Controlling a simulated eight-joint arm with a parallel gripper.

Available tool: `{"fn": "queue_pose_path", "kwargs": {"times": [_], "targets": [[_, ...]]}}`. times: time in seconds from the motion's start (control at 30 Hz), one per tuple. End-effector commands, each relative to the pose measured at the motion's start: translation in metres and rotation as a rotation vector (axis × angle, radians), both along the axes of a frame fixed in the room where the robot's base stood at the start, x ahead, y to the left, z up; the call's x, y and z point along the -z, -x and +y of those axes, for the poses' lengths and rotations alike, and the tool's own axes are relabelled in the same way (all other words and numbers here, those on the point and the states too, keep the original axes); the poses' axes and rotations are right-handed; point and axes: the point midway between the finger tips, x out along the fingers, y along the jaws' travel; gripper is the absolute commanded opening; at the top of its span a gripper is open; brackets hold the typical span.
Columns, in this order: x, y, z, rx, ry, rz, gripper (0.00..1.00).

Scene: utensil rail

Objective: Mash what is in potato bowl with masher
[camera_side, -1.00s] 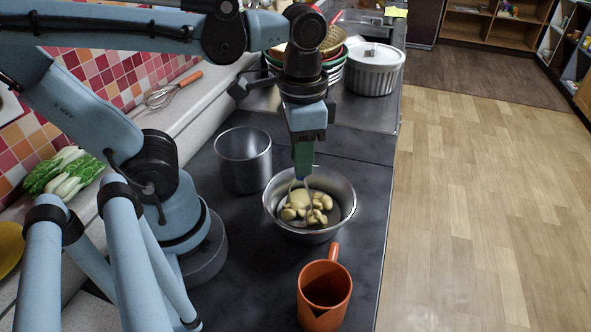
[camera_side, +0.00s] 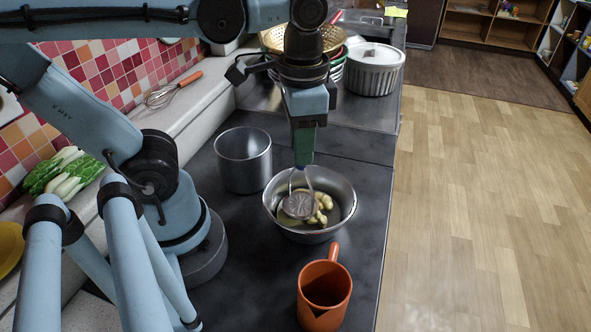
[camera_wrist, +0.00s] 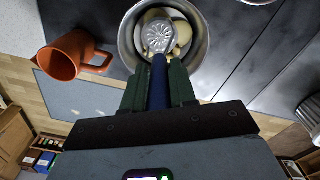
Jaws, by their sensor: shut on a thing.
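My gripper (camera_side: 303,150) is shut on the masher's handle, above the potato bowl. The masher (camera_side: 297,204) hangs down from it, with its round slotted metal head over the left part of the bowl. The potato bowl (camera_side: 346,190) is a wide metal bowl on the dark counter, with several yellowish potato pieces (camera_side: 322,208) inside. The head hides some pieces. In the wrist view the masher's blue handle (camera_wrist: 158,82) is between the green fingers, and its head (camera_wrist: 158,36) shows within the bowl's rim (camera_wrist: 204,52). I cannot tell whether it touches the potatoes.
A metal pot (camera_side: 243,160) stands just left of the bowl, and an orange mug (camera_side: 324,296) stands in front of it. A white lidded pot (camera_side: 373,70), a gold colander and stacked dishes stand behind. A whisk (camera_side: 168,92) lies on the ledge. The counter ends at right.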

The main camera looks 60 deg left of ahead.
Motion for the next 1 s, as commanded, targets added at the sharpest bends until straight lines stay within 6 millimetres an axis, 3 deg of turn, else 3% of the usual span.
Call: {"fn": "queue_pose_path", "kwargs": {"times": [0.37, 1.0], "targets": [[-0.001, -0.001, -0.001, 0.001, 0.000, 0.000, 0.00], [-0.001, -0.016, -0.019, 0.000, 0.000, 0.000, 0.00]]}}
